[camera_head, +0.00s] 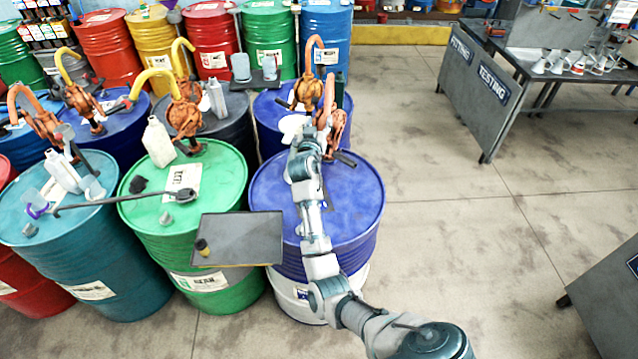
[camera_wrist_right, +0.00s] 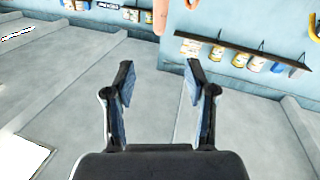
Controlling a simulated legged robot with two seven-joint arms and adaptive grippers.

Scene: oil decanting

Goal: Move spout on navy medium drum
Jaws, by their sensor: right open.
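The navy drum (camera_head: 360,215) stands front right in the row, banded blue over white. A rust-orange hand pump with a curved spout (camera_head: 331,118) stands on the back part of its top. My right arm reaches over this drum from the lower right. My right gripper (camera_head: 308,132) is beside the pump, on its left, small and partly merged with it in the head view. The right wrist view shows the gripper (camera_wrist_right: 158,75) open, with nothing between its fingers. An orange curved piece (camera_wrist_right: 162,14) shows beyond the fingertips, apart from them. My left gripper is not in view.
A green drum (camera_head: 215,180) with a grey tray (camera_head: 238,240) stands left of the navy drum. Another blue drum with an orange pump (camera_head: 308,88) stands behind. Benches (camera_head: 490,85) stand at the right. The floor between is clear.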

